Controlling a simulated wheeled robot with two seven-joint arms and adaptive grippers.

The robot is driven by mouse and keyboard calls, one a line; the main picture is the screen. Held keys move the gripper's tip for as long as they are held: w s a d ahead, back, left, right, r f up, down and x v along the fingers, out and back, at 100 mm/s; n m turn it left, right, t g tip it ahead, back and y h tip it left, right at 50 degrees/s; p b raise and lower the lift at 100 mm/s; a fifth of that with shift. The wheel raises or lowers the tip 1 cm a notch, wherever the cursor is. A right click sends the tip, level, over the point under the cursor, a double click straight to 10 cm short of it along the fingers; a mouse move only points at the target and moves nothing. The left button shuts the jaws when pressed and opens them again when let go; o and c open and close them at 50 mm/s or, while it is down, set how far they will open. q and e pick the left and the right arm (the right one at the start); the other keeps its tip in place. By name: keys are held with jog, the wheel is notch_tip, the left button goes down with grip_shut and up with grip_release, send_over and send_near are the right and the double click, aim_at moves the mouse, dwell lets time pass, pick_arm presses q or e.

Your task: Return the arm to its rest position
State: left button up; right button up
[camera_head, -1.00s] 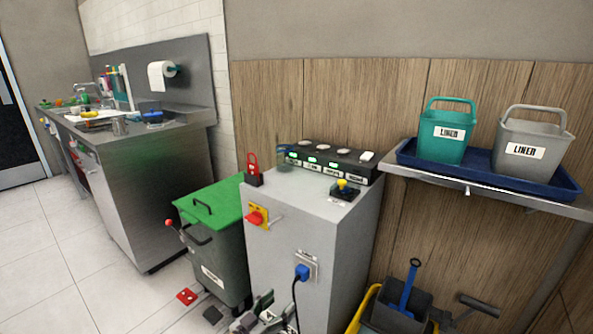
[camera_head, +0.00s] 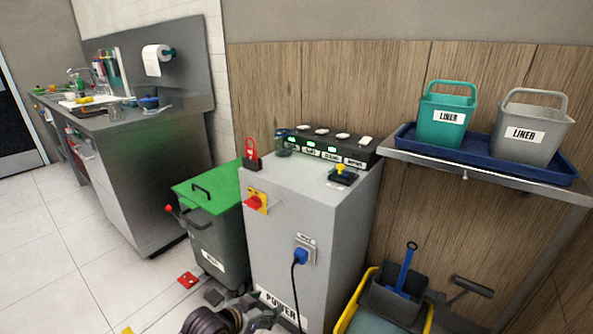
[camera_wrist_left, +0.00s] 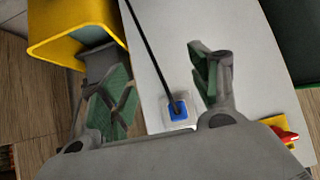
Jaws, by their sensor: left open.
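My left arm shows only at the bottom edge of the head view, with its gripper (camera_head: 258,318) low in front of the grey power cabinet (camera_head: 275,215). In the left wrist view my left gripper (camera_wrist_left: 158,85) is open, with its green-padded fingers spread wide and nothing between them. Beyond the fingers are the cabinet face and a blue plug (camera_wrist_left: 178,109) in its socket, with a black cable. The plug also shows in the head view (camera_head: 301,256). My right gripper is in neither view.
A green-lidded bin (camera_head: 208,188) stands left of the cabinet. A yellow bucket (camera_head: 366,300) stands to its right, below a shelf with a blue tray (camera_head: 405,142) and two liner buckets. Open tiled floor is at left.

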pick_arm(q)
jog(key=s+a+f+n+g+y, duration=0.1)
jog(key=s+a+f+n, duration=0.1)
jog(key=s+f, duration=0.3)
jog(key=s+a+f+n+g+y, duration=0.1)
jog(key=s+f, duration=0.5)
jog(key=s, duration=0.7)
jog(key=shift+s+a+n+g+p, duration=0.45)
jog(key=shift+a+n, duration=0.25)
jog(key=shift+n, duration=0.3)
jog(key=shift+a+f+p, duration=0.1)
jog(key=shift+f+p, duration=0.2)
jog(key=shift+p, duration=0.45)
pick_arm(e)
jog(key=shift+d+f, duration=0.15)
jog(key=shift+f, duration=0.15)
